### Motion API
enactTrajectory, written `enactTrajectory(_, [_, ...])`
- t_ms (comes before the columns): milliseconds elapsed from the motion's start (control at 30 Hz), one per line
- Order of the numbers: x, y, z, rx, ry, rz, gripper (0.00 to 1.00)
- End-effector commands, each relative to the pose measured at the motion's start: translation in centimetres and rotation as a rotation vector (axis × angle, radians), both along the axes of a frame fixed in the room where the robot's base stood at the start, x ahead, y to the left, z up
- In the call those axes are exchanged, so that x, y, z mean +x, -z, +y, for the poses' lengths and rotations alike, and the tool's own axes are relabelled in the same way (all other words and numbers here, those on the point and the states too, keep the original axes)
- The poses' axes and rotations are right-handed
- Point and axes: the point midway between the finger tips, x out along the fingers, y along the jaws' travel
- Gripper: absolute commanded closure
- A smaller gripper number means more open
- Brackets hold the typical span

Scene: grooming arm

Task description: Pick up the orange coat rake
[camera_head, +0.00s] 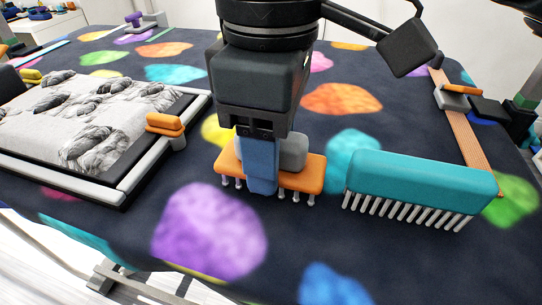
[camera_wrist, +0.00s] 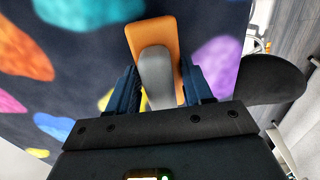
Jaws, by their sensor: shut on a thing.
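The orange coat rake (camera_head: 305,179) has an orange bar, a grey grip and short metal pins pointing down. It is in the middle of the head view, on or just above the dark spotted table cover. My gripper (camera_head: 262,182) points down over it, with blue fingers shut on its grey middle part. In the wrist view the orange coat rake (camera_wrist: 153,30) shows with its grey grip (camera_wrist: 156,78) between the fingers of my gripper (camera_wrist: 160,88). The finger and wrist hide part of the bar in the head view.
A teal comb-like rake (camera_head: 420,183) with long pins stands close on the right. A framed tray (camera_head: 125,190) with grey tufts and an orange clip (camera_head: 166,124) is on the left. A brown strap (camera_head: 462,135) lies at the far right. The table's front edge is near.

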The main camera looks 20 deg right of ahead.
Motion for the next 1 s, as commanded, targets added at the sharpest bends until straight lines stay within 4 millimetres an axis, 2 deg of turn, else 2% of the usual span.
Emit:
enactTrajectory(267, [0.0,-0.8,0.0,0.001,0.0,-0.001,0.83])
enactTrajectory(367, [0.0,-1.9,0.1,0.001,0.0,-0.002,0.83])
enactTrajectory(500, [0.1,-4.5,0.1,0.002,0.0,-0.002,0.83])
enactTrajectory(800, [-4.6,-8.3,4.9,0.001,-0.009,-0.003,0.83])
enactTrajectory(1000, [-6.9,-10.1,7.1,0.0,-0.005,-0.002,0.83])
